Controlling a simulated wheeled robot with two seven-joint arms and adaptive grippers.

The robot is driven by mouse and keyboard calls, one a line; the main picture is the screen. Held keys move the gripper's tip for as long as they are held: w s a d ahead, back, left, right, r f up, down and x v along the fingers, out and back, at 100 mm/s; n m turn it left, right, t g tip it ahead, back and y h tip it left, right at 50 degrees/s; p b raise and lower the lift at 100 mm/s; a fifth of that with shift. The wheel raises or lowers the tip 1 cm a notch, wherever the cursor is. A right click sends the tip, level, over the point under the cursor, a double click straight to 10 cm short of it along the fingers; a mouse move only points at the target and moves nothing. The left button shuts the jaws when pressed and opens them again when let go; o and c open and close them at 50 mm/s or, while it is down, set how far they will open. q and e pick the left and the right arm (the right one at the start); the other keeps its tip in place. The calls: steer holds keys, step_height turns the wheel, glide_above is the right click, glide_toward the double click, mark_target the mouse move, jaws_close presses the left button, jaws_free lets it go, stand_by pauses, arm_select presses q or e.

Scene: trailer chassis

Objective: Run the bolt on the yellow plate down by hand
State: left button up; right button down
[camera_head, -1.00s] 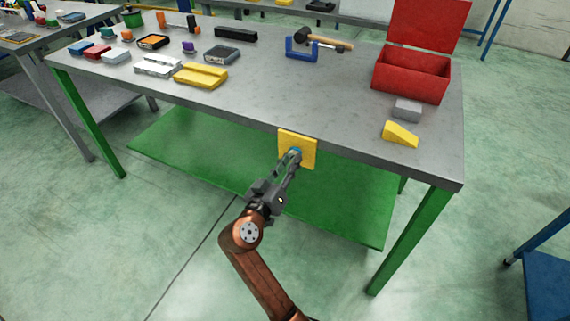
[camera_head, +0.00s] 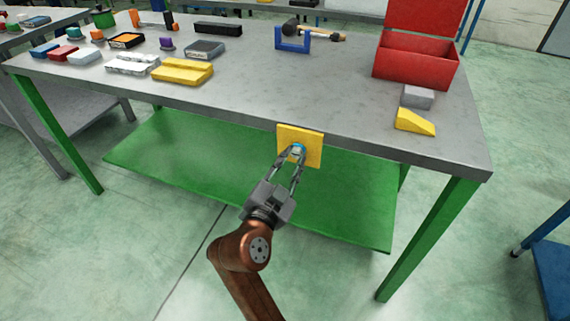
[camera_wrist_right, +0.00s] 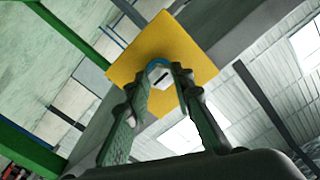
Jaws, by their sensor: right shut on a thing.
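The yellow plate (camera_head: 312,151) is upright at the front edge of the grey workbench. It fills the upper middle of the right wrist view (camera_wrist_right: 190,50). The bolt (camera_head: 297,149) sits at the plate's face, with a blue ring around it. In the right wrist view the bolt's pale head (camera_wrist_right: 160,75) shows a dark slot. My right gripper (camera_head: 296,155) reaches up to the plate with its fingers shut on the bolt head. Its fingertips (camera_wrist_right: 162,72) stand on either side of the head. My left gripper is not in view.
The grey workbench (camera_head: 300,95) carries a yellow wedge (camera_head: 415,122), a grey block (camera_head: 417,97), a red open box (camera_head: 415,62), a blue clamp-like piece (camera_head: 292,42), a hammer (camera_head: 315,32) and a yellow block (camera_head: 183,72). A green lower shelf (camera_head: 200,160) lies below.

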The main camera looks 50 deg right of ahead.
steer(key=m+b, duration=0.1)
steer(key=m, duration=0.4)
steer(key=shift+m, duration=0.3)
steer(key=m, duration=0.6)
steer(key=shift+s, duration=0.15)
steer(key=shift+m, duration=0.3)
steer(key=c, duration=1.7)
jaws_free()
steer(key=v, duration=1.2)
